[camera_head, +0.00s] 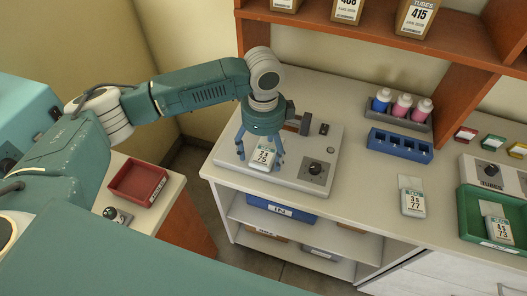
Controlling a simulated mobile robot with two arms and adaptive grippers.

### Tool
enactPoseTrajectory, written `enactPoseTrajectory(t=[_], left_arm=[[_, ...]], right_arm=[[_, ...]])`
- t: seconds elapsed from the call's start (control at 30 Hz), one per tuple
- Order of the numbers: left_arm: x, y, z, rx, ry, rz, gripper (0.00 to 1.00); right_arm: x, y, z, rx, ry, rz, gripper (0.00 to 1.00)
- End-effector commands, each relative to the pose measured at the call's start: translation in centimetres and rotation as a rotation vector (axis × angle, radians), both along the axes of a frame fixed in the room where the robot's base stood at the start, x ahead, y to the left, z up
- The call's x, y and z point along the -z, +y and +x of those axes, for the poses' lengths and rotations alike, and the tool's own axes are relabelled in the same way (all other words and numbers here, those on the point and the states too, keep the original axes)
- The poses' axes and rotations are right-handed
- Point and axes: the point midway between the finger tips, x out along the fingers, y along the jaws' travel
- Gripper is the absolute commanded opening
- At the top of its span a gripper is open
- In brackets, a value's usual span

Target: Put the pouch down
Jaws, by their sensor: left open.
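A white pouch with a green-edged number label (262,158) lies on the flat grey plate of a bench device (222,157). My left gripper (260,155) points down over it, with its blue fingers apart on either side of the pouch. The gripper is open; whether a finger touches the pouch I cannot tell. The far part of the pouch is hidden under the gripper. A similar pouch marked 77 (412,203) lies on the counter to the right, and one marked 73 (498,229) lies in a green tray (470,227). My right gripper is not in view.
A blue rack (399,146) and a holder with capped bottles (402,104) stand to the right. A red tray (138,182) sits on a lower left surface. Shelves with boxes rise behind.

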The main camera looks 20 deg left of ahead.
Motion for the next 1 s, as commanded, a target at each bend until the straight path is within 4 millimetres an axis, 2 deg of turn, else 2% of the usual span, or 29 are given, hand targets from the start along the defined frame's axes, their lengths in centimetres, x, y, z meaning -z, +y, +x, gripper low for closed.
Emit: enactPoseTrajectory(t=[0.17, 0.4, 0.53, 0.7, 1.0], left_arm=[[-3.0, -0.1, 0.2, 0.000, -0.006, -0.003, 0.79], [-8.2, -0.1, 0.1, 0.001, -0.004, -0.003, 0.79], [-10.2, -0.1, 0.1, 0.000, -0.002, -0.002, 0.79], [-11.4, 0.0, 0.0, -0.001, 0.000, -0.001, 0.79], [-11.6, 0.0, 0.0, -0.001, 0.000, -0.001, 0.79]], right_arm=[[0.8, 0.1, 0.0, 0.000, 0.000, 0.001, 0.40], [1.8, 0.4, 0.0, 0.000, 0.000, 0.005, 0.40], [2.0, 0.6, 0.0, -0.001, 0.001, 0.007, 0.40], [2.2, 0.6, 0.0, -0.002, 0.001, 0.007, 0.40], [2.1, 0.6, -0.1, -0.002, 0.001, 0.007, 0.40]])
